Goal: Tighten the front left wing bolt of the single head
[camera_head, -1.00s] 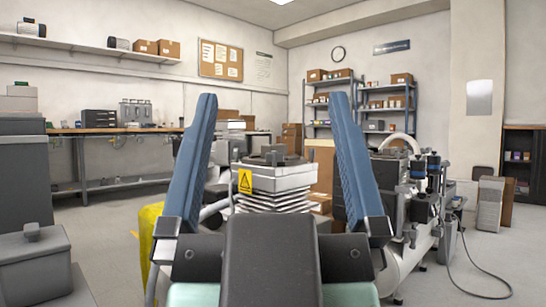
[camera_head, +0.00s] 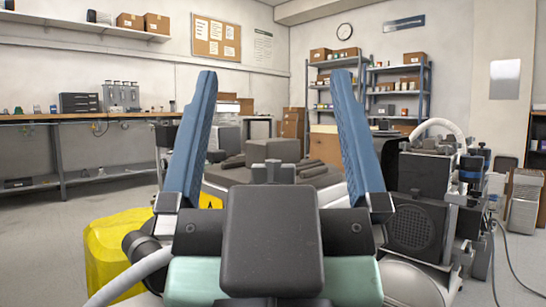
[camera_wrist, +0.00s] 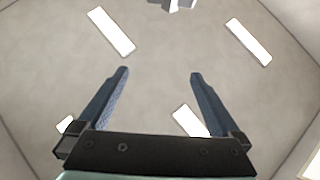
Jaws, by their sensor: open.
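My gripper (camera_head: 272,82) points up in the head view, with its two blue fingers spread wide and nothing between them. The head of a compressor (camera_head: 275,165), a grey block with a dark top, stands behind the gripper, and the gripper's body covers its lower part. A yellow label shows at its left edge. I cannot make out the front left wing bolt. In the wrist view my gripper (camera_wrist: 160,73) is open against the ceiling, with no compressor in sight.
A second compressor unit (camera_head: 440,205) with a dark vented box, hoses and a pale tank stands close on the right. A yellow object (camera_head: 115,255) is on the floor at left. A workbench (camera_head: 80,118) runs along the left wall, and shelves (camera_head: 365,90) stand behind. Floor at far left is clear.

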